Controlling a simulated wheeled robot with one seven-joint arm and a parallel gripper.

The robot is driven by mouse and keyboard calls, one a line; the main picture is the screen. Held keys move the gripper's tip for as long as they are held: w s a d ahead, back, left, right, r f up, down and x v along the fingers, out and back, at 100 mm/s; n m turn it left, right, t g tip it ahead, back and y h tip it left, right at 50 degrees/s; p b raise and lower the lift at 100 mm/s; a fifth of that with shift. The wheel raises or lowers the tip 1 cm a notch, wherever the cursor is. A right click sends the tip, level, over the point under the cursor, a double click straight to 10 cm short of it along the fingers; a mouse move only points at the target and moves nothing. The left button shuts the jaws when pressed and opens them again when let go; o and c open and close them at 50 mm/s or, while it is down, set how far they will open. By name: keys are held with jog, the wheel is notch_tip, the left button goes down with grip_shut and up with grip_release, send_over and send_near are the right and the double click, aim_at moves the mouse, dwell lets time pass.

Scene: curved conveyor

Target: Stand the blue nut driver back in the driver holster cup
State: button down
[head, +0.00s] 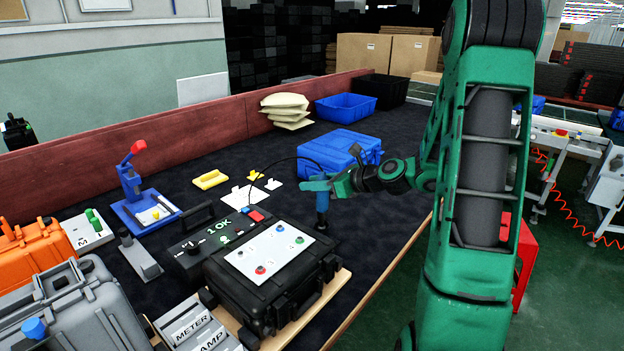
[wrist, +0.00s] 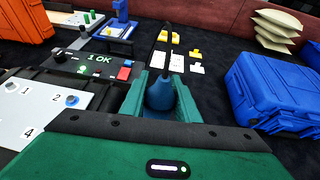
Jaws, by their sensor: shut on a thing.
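The blue nut driver (head: 322,203) is upright in my gripper (head: 328,183), just beyond the right rear corner of the black case. A dark cable arches from its top towards the controller. In the wrist view, its rounded blue body (wrist: 160,96) sits between the green fingers of my gripper (wrist: 161,88), which are shut on it. Its lower end is dark in the head view, and I cannot tell whether it touches the table. I cannot clearly identify the holster cup; a small grey stand with a dark upright part (head: 140,258) is left of the controller.
The black case (head: 300,292) with a numbered white plate (head: 270,252) is close by. Its controller (head: 205,243) reads "1 OK". A blue case (head: 340,150) stands behind the driver. Labelled trays (head: 195,325) are in front.

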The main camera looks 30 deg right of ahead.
jog(key=shift+f, duration=1.65)
jog(key=c, duration=0.6)
grip_release()
jog(key=shift+c, duration=0.2)
jog(key=shift+o, duration=0.3)
jog(key=o, duration=0.5)
jog(key=shift+s, duration=0.1)
jog(key=v, duration=1)
jog(key=shift+s, duration=0.2)
